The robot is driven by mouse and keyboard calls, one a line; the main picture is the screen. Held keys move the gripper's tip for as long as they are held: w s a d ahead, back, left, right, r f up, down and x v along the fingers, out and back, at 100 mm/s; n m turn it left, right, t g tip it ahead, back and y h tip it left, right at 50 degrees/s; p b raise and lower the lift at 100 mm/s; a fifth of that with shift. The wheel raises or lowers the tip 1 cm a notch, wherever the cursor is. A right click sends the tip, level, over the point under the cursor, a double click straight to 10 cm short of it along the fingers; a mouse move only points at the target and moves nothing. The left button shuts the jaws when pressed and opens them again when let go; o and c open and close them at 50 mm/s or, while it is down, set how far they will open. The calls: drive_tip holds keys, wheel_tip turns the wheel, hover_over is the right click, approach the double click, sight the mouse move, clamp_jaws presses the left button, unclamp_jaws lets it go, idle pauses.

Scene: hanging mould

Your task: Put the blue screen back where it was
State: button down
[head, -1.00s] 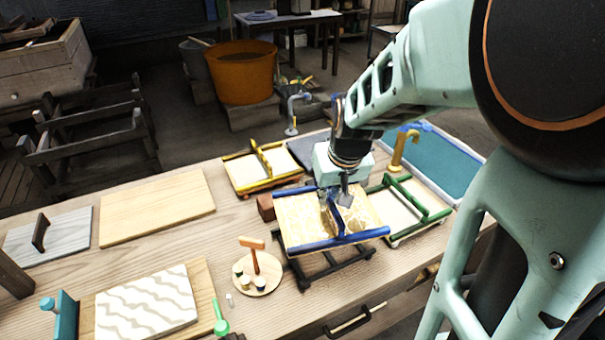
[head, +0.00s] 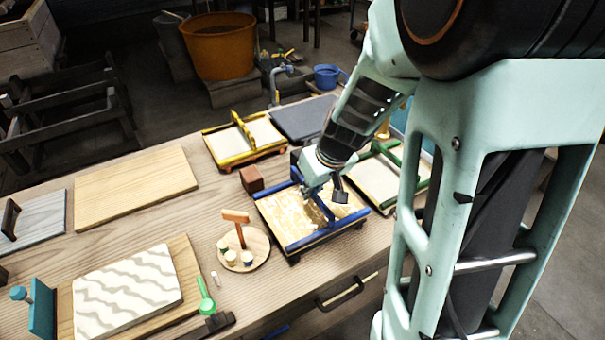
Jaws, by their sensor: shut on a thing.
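The blue screen (head: 300,240) has a blue frame, a crossbar handle and a gold-patterned mesh. In the head view it is right of the middle, low over the table between the yellow screen (head: 237,140) and the green screen (head: 375,182). My gripper (head: 325,194) is over it, shut on its blue crossbar, and the arm hides part of the far side. Dark supports show under its front edge. I cannot tell whether its full weight rests on them.
A small brown block (head: 251,179) stands close to its left. A round wooden board (head: 246,250) with small pots and a stamp is at the front left. A dark slab (head: 303,118) lies behind. A patterned white panel (head: 126,292) is at the front left.

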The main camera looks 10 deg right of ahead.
drive_tip(key=shift+f, duration=0.55)
drive_tip(key=shift+f, duration=0.1)
drive_tip(key=shift+f+b, duration=0.15)
drive_tip(key=shift+b, duration=0.15)
drive_tip(key=c, duration=2.1)
unclamp_jaws()
drive_tip(key=shift+r+p, duration=0.4)
drive_tip(key=shift+p, duration=0.05)
drive_tip(key=p+v, duration=0.7)
drive_tip(key=v, duration=0.4)
drive_tip(key=shift+s+d+r, duration=0.1)
drive_tip(key=shift+s+r, duration=0.05)
drive_tip(key=shift+r, duration=0.25)
